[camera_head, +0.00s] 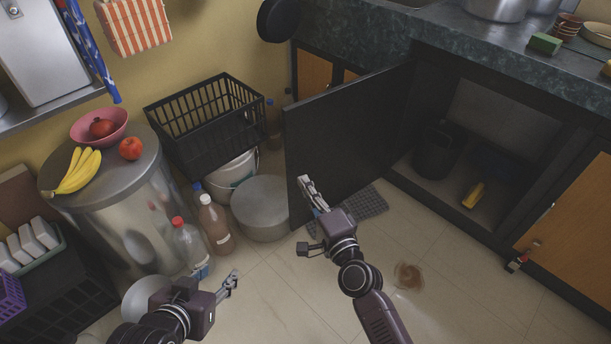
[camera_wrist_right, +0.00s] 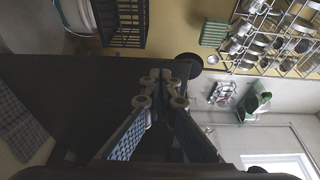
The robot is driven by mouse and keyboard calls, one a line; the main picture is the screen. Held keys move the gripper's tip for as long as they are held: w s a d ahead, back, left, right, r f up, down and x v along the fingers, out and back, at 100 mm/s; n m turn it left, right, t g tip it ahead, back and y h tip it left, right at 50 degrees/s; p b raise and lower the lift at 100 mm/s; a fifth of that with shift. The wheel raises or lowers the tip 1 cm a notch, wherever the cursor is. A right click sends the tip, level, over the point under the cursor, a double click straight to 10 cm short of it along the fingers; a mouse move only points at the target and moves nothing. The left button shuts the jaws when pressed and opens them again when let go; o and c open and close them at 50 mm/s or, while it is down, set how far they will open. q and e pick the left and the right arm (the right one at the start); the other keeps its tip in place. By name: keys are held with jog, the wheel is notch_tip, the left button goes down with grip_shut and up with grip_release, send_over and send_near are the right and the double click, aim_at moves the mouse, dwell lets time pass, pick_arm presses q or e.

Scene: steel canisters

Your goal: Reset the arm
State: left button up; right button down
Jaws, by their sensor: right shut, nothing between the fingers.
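My right gripper (camera_head: 306,183) is in front of the open black cabinet door (camera_head: 345,130), near its free edge. Its fingers are shut with nothing between them. In the right wrist view the fingers (camera_wrist_right: 165,75) come together in front of the dark door panel (camera_wrist_right: 50,90). I cannot tell whether they touch the door. My left gripper (camera_head: 232,279) is low over the floor at the lower left, to the right of the clear bottle. It looks empty, but its fingers are too small to tell open from shut.
A tall steel canister (camera_head: 125,225) carries bananas (camera_head: 78,170), an apple (camera_head: 131,148) and a pink bowl (camera_head: 98,127). Bottles (camera_head: 190,250) and a low steel canister (camera_head: 262,212) stand between the arms. The open cabinet (camera_head: 500,140) holds a dark bin (camera_head: 437,150). Floor at lower right is mostly clear.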

pick_arm(q)
jog(key=shift+s+f, duration=0.1)
jog(key=shift+s, duration=0.05)
pick_arm(e)
jog(key=shift+s, duration=0.1)
